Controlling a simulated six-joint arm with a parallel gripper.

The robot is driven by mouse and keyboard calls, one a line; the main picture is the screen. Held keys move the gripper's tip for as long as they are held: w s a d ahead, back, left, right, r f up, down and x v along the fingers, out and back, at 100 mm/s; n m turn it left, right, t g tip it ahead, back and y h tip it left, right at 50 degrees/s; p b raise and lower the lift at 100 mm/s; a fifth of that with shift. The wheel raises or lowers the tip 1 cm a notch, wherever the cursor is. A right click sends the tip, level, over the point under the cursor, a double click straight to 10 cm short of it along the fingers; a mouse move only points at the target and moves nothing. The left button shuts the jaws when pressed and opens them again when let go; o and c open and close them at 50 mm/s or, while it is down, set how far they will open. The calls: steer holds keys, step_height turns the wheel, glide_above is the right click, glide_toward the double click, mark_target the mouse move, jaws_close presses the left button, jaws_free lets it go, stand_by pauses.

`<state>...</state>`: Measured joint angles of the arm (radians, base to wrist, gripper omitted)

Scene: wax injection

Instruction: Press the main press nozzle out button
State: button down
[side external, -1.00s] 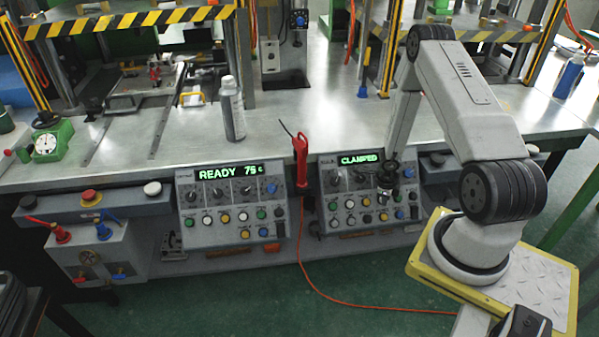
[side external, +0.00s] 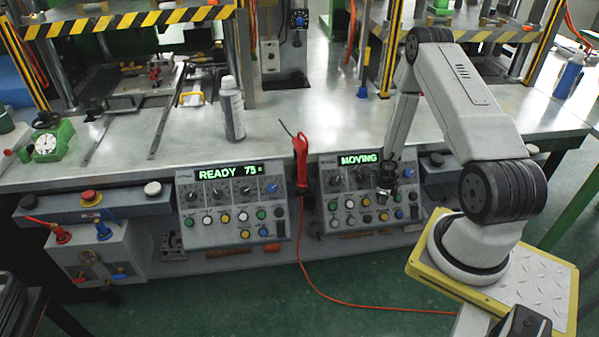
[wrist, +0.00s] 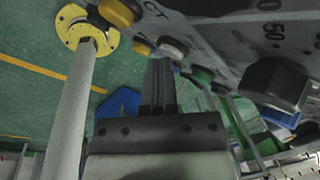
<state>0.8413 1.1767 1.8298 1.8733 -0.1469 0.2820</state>
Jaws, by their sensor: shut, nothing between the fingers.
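The right control panel (side external: 340,195) stands below the front edge of the bench, and its green display (side external: 359,159) reads MOVING. It carries several knobs and rows of coloured buttons. My gripper (side external: 384,196) is shut and empty, pointing down at the right part of this panel. In the wrist view the shut fingers (wrist: 160,68) are close to a white button (wrist: 172,48) and a green button (wrist: 202,75). A yellow button (wrist: 116,12) and a black knob (wrist: 275,84) also show there. I cannot read which button is the nozzle out button, nor tell whether the fingertips touch one.
The left control panel (side external: 232,205) displays READY 75. A red handheld tool (side external: 301,160) with a cable hangs between the panels. A spray can (side external: 232,108) stands on the bench (side external: 300,115). The bench top behind the right panel is mostly clear.

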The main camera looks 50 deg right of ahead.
steer(key=shift+r, duration=0.1)
stand_by(0.3)
steer(key=shift+s+a+r, duration=0.45)
steer(key=shift+r, duration=0.1)
stand_by(0.4)
steer(key=shift+s+a+r, duration=1.35)
steer(key=shift+r, duration=0.15)
steer(key=w+a+r+n+t+y, duration=0.1)
steer(key=w+a+r+n+t, duration=0.2)
steer(key=w+a+r+n, duration=1.05)
steer(key=s+a+r+n, duration=0.3)
steer(key=a+r+n, duration=0.2)
steer(key=n, duration=0.5)
steer(key=s+a+r+n+y, duration=0.1)
steer(key=s+a+r+n, duration=0.2)
steer(key=a+r+n, duration=0.3)
steer(key=a+n, duration=0.3)
steer(key=n, duration=0.2)
